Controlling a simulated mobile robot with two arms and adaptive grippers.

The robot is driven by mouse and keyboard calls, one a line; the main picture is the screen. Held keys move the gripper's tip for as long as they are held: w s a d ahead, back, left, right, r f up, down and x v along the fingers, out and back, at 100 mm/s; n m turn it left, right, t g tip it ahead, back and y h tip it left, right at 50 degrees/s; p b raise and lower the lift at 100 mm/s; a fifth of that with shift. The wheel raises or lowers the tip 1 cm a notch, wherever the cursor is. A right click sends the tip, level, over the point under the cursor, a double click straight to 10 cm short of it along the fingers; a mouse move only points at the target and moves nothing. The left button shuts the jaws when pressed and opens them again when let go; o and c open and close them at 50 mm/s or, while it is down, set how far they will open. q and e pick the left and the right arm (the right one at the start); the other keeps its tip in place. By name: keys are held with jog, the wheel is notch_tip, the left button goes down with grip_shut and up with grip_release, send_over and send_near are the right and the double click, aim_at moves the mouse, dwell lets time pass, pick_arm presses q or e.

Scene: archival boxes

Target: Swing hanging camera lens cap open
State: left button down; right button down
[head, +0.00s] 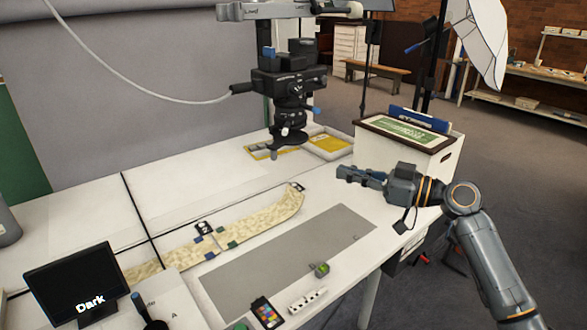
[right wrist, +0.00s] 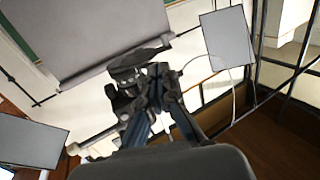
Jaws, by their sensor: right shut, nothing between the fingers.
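A black camera (head: 288,82) hangs lens-down from an overhead mount above the white table (head: 165,205). Its lens (head: 290,117) has a dark cap (head: 283,142) at its lower end, with a small tab below. The cap looks closed over the lens, though its exact angle is hard to tell. My right gripper (head: 342,173) is shut and empty, to the right of and a little lower than the cap in the head view, apart from it. In the right wrist view its dark fingers (right wrist: 155,80) overlap dark parts, which I cannot separate clearly. My left gripper is not in view.
A long patterned strip (head: 262,220) and a grey mat (head: 285,258) lie on the table. A white archival box (head: 440,160) stands right of the table. A small screen reading "Dark" (head: 78,280) stands front left.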

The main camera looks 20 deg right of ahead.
jog(key=p, duration=0.7)
send_near(276, 156)
jog(key=x, duration=0.6)
jog(key=shift+w+r, duration=0.15)
jog(key=shift+w+a+p, duration=0.25)
jog(key=shift+w+p, duration=0.05)
